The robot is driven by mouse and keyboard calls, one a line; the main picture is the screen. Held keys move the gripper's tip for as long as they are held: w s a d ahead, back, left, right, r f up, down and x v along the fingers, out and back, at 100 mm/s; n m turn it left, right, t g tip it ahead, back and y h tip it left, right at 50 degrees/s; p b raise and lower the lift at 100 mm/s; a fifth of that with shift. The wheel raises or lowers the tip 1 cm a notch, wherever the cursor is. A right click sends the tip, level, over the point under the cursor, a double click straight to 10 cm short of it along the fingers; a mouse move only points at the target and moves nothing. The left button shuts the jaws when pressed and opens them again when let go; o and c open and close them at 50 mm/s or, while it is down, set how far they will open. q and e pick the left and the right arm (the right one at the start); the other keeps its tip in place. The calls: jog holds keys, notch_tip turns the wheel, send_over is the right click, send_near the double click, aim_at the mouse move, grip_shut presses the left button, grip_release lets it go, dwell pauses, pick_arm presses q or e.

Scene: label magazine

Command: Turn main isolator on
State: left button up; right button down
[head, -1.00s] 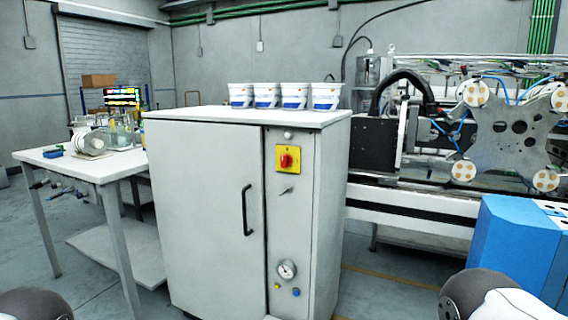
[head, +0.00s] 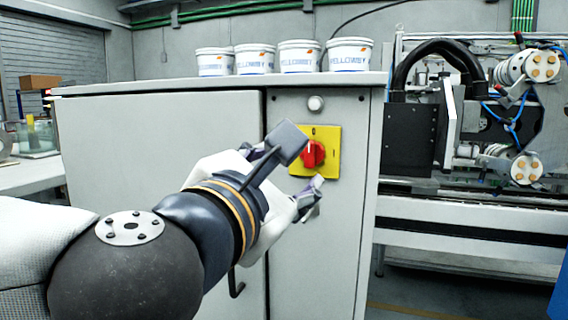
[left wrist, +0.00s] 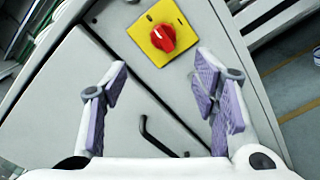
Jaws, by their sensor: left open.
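The main isolator is a red rotary knob (head: 313,154) on a yellow square plate (head: 329,166), on the narrow right panel of a grey cabinet (head: 325,240). In the left wrist view the red knob (left wrist: 163,38) sits above and between the fingers, with its grip bar tilted. My left gripper (head: 304,172) is open and empty, in front of the cabinet just left of the knob; it also shows in the left wrist view (left wrist: 160,100). Its fingers are apart from the knob in that view. The gripper hides the plate's left edge in the head view. My right gripper is not seen.
Several white tubs (head: 298,57) stand on the cabinet top. A round pale button (head: 316,103) is above the isolator. The cabinet's black door handle (head: 236,284) is partly behind my arm. Machinery (head: 480,120) stands close on the right.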

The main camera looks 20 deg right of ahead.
aim_at(309, 155)
pick_arm(q)
jog(key=x, duration=1.1)
jog(key=shift+s+d+p, duration=0.1)
jog(key=shift+d+p, duration=0.25)
jog(key=shift+p, duration=0.05)
jog(key=c, duration=1.2)
